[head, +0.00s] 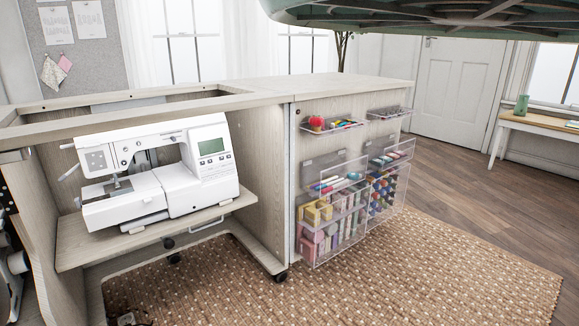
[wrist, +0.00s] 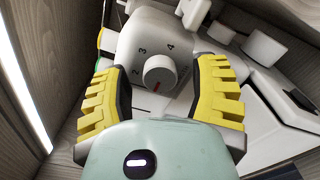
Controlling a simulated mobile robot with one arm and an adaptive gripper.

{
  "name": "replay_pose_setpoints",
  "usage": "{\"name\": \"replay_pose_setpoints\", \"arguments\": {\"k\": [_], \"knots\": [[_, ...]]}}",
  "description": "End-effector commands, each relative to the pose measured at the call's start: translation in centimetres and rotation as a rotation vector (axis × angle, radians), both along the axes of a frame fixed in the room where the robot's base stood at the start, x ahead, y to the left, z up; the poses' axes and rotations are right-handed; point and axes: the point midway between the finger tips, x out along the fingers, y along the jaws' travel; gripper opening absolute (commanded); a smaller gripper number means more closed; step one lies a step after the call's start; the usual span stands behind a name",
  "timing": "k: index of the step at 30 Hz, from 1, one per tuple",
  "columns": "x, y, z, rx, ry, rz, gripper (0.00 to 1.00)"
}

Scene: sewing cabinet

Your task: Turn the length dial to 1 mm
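The white sewing machine (head: 160,165) stands on the lowered shelf of the cabinet in the head view. In the wrist view, its round white length dial (wrist: 159,73) sits on a white face with the figures 2, 3 and 4 legible around it. A red mark shows at the dial's lower edge in that picture; I cannot tell which figure it points to. My gripper (wrist: 163,68) has yellow ribbed fingers, spread wide on the left and right of the dial. Gaps show between both fingers and the dial. The gripper cannot be made out in the head view.
The machine's shelf (head: 90,248) lies inside the open cabinet, below a rectangular opening in its top (head: 250,92). A wooden panel and a bright strip are close on the left in the wrist view. Clear bins (head: 345,222) of sewing supplies hang on the cabinet's side.

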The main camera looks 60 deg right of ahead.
Motion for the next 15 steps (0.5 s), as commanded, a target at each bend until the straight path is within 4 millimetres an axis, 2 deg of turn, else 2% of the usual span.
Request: {"name": "replay_pose_setpoints", "arguments": {"k": [9,15], "knots": [[-0.07,0.03,0.01,0.0,-0.001,0.001,0.64],[-0.95,0.19,0.07,-0.002,-0.006,-0.003,0.64]]}}
